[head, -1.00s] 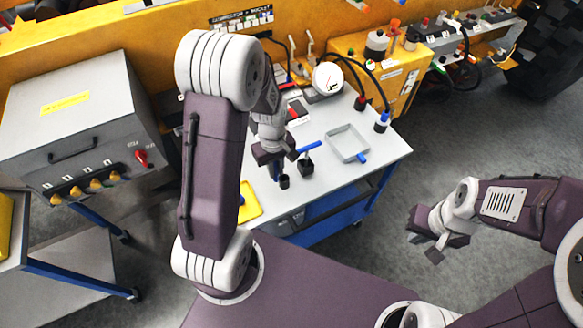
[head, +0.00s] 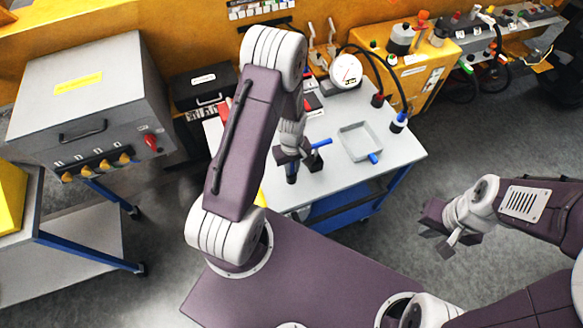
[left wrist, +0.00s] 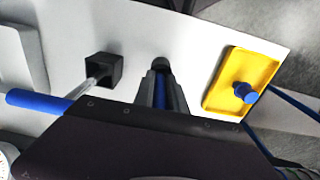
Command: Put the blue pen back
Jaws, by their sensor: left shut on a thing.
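My left gripper (head: 292,168) is shut on the blue pen (left wrist: 161,96), which stands about upright between the fingers, as the left wrist view (left wrist: 160,88) shows. The pen points at a small round black cup (left wrist: 160,63); I cannot tell if its tip is inside. In the head view the gripper largely hides pen and cup. Beside it, a square black cup (left wrist: 103,70) holds a leaning clear-shafted tool with a blue handle (left wrist: 38,102); that handle shows in the head view (head: 321,143). My right gripper (head: 441,236) looks open and empty, off the table's right side.
A yellow tray (left wrist: 215,85) with a blue-knobbed item lies close to the round cup. A grey tray (head: 345,147) with a blue piece, a dial gauge (head: 345,70) and cables stand on the grey table (head: 395,165). A grey switch box (head: 85,100) stands left.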

